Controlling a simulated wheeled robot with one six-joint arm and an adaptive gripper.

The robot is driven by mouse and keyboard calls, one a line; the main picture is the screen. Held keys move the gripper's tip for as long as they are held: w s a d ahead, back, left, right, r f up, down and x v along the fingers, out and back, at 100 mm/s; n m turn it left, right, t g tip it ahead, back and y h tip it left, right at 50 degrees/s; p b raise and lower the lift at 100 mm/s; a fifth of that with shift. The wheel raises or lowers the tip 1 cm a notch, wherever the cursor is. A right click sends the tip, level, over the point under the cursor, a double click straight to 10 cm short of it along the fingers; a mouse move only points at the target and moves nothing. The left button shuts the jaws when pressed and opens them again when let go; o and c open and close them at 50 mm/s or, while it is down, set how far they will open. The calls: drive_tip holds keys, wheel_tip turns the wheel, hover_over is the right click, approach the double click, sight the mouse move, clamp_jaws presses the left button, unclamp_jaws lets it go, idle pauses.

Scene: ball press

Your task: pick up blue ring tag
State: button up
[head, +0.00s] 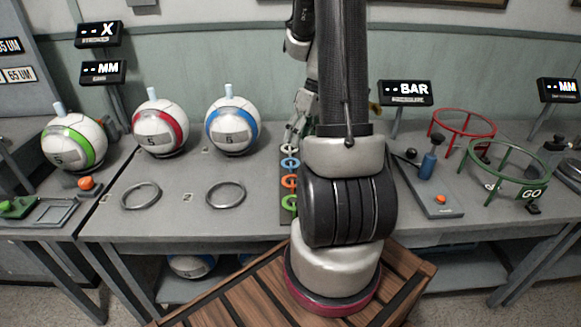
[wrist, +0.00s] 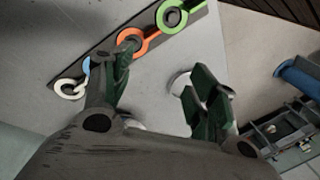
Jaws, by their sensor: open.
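The blue ring tag (head: 290,163) lies on a dark strip (head: 286,216) on the table, in a column of tags. A white tag (head: 289,148) is beyond it; an orange tag (head: 289,181) and a green tag (head: 289,202) are nearer. In the wrist view only a sliver of the blue tag (wrist: 86,66) shows; my left finger hides most of it. My gripper (wrist: 160,82) is open and empty, its fingers spread, with bare table and a pale round spot between them. Whether it touches the tag cannot be told. In the head view my arm partly hides the gripper.
Three balls with green (head: 74,143), red (head: 160,123) and blue (head: 232,125) bands stand at the left. Two metal rings (head: 141,195) lie before them. A blue-handled press (head: 428,165), a red ring stand (head: 463,124) and a green ring stand (head: 508,160) are at the right.

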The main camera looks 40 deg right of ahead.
sight(291, 164)
drive_tip(key=w+d+f+n+t, duration=0.2)
drive_tip(key=w+d+f+n, duration=0.5)
drive_tip(key=f+n, duration=0.2)
drive_tip(key=x, duration=0.3)
drive_tip(key=a+x, duration=0.1)
drive_tip(key=x, duration=0.3)
drive_tip(key=shift+s+a+f, duration=0.1)
drive_tip(key=shift+s+a, duration=0.1)
drive_tip(key=c, duration=0.8)
